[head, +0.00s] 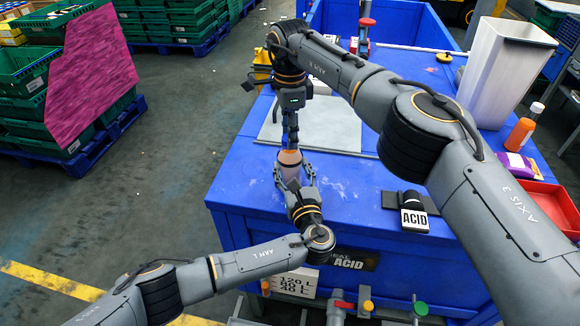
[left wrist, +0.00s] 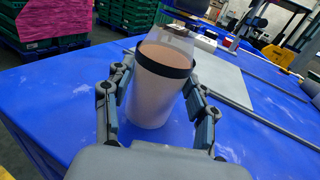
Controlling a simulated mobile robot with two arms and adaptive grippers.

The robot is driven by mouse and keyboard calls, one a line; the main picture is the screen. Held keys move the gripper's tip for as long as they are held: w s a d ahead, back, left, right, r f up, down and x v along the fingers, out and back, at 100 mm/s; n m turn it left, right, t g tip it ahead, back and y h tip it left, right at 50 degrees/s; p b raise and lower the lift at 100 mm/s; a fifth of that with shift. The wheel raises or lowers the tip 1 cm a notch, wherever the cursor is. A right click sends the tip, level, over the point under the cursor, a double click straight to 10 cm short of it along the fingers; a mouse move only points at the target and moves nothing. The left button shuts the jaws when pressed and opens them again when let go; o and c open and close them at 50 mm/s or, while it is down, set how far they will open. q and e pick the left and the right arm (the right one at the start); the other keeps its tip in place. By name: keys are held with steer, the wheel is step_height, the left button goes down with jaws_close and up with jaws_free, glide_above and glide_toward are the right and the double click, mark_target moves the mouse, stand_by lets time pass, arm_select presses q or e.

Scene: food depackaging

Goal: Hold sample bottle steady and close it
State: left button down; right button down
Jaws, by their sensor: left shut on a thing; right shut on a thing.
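The sample bottle (head: 289,167) stands upright near the front edge of the blue bench. My left gripper (head: 294,179) is shut around its sides, one finger on each side. In the left wrist view the bottle (left wrist: 158,90) is a pinkish-beige cup shape with a dark band near its top. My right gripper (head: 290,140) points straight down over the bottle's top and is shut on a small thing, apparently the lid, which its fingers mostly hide. A pale, see-through piece (left wrist: 170,42) shows above the band; I cannot tell if it is fully seated.
A grey flat sheet (head: 335,125) lies behind the bottle. Green crates (head: 30,80) stand on the floor at left.

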steer(key=m, duration=3.4)
steer(key=c, duration=0.8)
jaws_free()
